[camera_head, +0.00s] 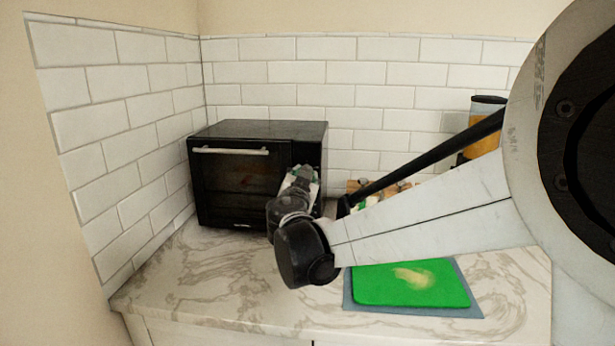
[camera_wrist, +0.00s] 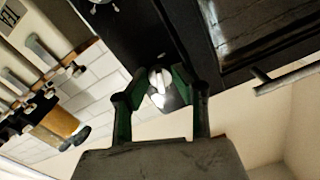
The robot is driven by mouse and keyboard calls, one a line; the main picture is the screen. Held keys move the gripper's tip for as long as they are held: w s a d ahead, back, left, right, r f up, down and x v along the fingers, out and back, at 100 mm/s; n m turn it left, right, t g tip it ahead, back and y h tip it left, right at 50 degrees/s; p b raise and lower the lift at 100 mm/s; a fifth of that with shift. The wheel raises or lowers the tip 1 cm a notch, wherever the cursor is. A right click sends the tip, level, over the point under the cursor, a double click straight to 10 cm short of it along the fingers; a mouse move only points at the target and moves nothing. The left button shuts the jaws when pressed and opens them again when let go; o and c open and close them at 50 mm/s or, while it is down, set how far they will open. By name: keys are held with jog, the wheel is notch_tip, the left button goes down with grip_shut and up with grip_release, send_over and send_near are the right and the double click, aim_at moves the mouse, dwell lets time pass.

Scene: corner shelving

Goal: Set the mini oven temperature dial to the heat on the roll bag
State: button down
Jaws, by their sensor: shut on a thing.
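The black mini oven (camera_head: 240,170) stands in the corner on the marble counter with its glass door closed. In the wrist view, the oven's dark control panel (camera_wrist: 130,30) shows a pale, shiny dial (camera_wrist: 158,84). My gripper (camera_wrist: 160,76) has its two fingers on either side of this dial and is shut on it. In the head view, my gripper (camera_head: 302,178) is at the oven's right front and hides the controls. The dial's markings are not readable. I cannot make out the roll bag; some small items behind my arm are mostly hidden.
A green cutting board (camera_head: 385,287) lies on a blue-grey mat (camera_head: 470,303) at the front right. A jar with orange contents (camera_head: 485,143) stands at the back right. The oven's door handle (camera_wrist: 285,78) sticks out near my gripper. The counter's front left is clear.

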jog(key=shift+m, duration=0.7)
jog(key=c, duration=1.5)
grip_release()
jog(key=shift+o, duration=0.2)
jog(key=shift+s, duration=0.1)
jog(key=s+a, duration=0.1)
jog(key=s, duration=1)
jog(key=shift+s+a, duration=0.15)
jog(key=shift+s, duration=0.25)
